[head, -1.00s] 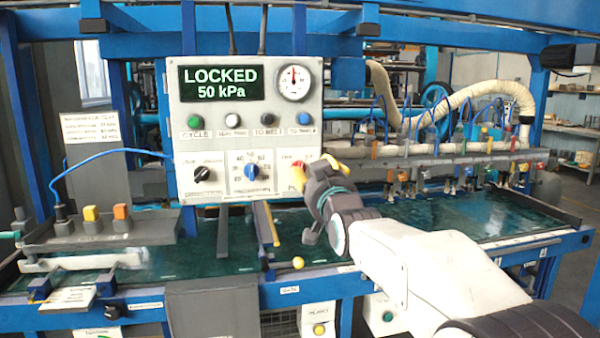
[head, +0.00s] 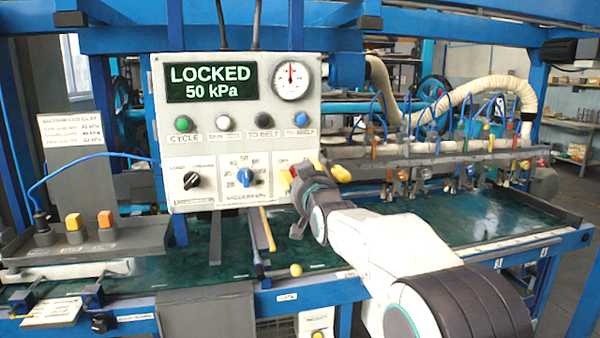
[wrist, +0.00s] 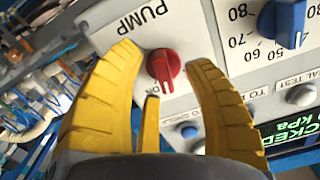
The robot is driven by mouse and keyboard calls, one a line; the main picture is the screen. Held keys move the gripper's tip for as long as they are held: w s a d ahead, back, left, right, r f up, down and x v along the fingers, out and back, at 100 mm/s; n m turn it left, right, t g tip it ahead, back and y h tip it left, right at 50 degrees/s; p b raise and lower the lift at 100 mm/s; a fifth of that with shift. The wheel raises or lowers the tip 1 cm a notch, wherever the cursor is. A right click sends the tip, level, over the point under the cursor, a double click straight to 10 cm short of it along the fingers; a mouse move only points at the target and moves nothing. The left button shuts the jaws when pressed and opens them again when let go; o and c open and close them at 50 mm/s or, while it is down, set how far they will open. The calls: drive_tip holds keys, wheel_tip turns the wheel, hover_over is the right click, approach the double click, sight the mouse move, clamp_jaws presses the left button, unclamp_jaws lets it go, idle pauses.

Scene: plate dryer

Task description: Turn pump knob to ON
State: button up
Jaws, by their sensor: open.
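The red pump knob (wrist: 162,68) is on the white control panel, under the word PUMP, in the wrist view. Its white pointer line runs toward the bottom of that picture. My gripper (wrist: 164,60) is open, with one yellow finger on each side of the knob and a visible gap to each. I cannot tell how deep the fingers reach around it. In the head view my gripper (head: 312,172) is at the lower right of the control panel (head: 210,145) and mostly hides the knob.
The blue vacuum dial (head: 246,177) and the black direction knob (head: 192,180) are left of my gripper. The display (head: 212,82) reads LOCKED 50 kPa. A yellow-tipped lever (head: 267,229) stands below the panel. The green water bed (head: 400,235) lies beneath my arm.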

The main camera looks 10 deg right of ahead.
drive_tip(key=shift+w, duration=0.55)
drive_tip(key=shift+c, duration=0.3)
clamp_jaws()
